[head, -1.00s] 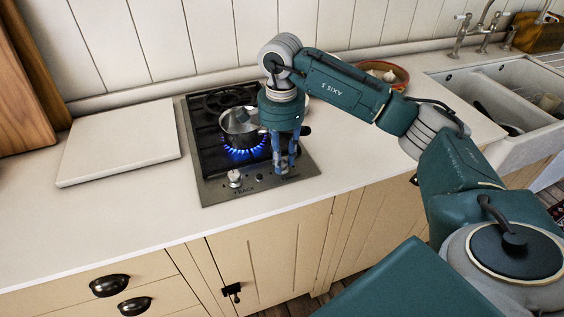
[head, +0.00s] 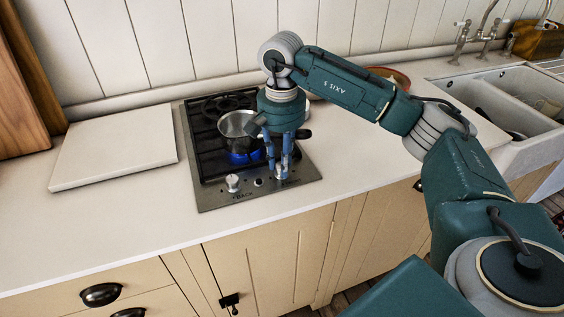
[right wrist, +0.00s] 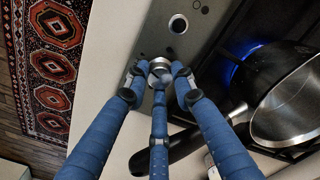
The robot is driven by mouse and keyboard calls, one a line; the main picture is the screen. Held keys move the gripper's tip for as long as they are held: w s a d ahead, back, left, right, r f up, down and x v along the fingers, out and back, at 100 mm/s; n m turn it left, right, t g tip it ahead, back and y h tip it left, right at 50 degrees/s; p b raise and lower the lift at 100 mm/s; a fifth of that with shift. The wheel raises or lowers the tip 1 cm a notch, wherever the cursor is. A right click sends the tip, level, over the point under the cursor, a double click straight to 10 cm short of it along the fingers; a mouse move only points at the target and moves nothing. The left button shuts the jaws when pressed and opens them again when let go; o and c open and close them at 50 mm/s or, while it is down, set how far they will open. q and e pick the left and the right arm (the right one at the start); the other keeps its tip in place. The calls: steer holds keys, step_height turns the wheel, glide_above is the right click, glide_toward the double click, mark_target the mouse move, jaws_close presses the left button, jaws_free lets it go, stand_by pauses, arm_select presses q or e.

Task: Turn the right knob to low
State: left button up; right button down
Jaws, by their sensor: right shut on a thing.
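The right knob (right wrist: 160,70) is silver and round, at the front right of the hob (head: 212,196). My right gripper (head: 279,171), with blue fingers, reaches down over it from above and is shut on it. In the right wrist view its fingertips (right wrist: 159,76) close around the knob from several sides. The fingers hide most of the knob in the head view, and its pointer cannot be read. The left knob (head: 232,182) is free. A blue flame (head: 243,157) burns under the saucepan (head: 238,126). My left gripper is not in view.
The saucepan's dark handle (right wrist: 182,146) passes close beside my right fingers. A small round button (right wrist: 178,25) sits near the gripped knob. A pale board (head: 112,146) lies left of the hob, a bowl (head: 398,76) stands behind my arm, and a sink (head: 510,100) is at right.

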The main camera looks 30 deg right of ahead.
mark_target(280, 166)
steer(key=shift+w+a+r, duration=0.1)
steer(key=shift+r, duration=0.05)
steer(key=c, duration=1.7)
jaws_free()
steer(key=shift+c, duration=0.2)
steer(key=shift+a, duration=0.1)
steer(key=shift+r, duration=0.3)
step_height(280, 166, up, 12)
steer(key=shift+f, duration=0.25)
steer(key=shift+f, duration=0.1)
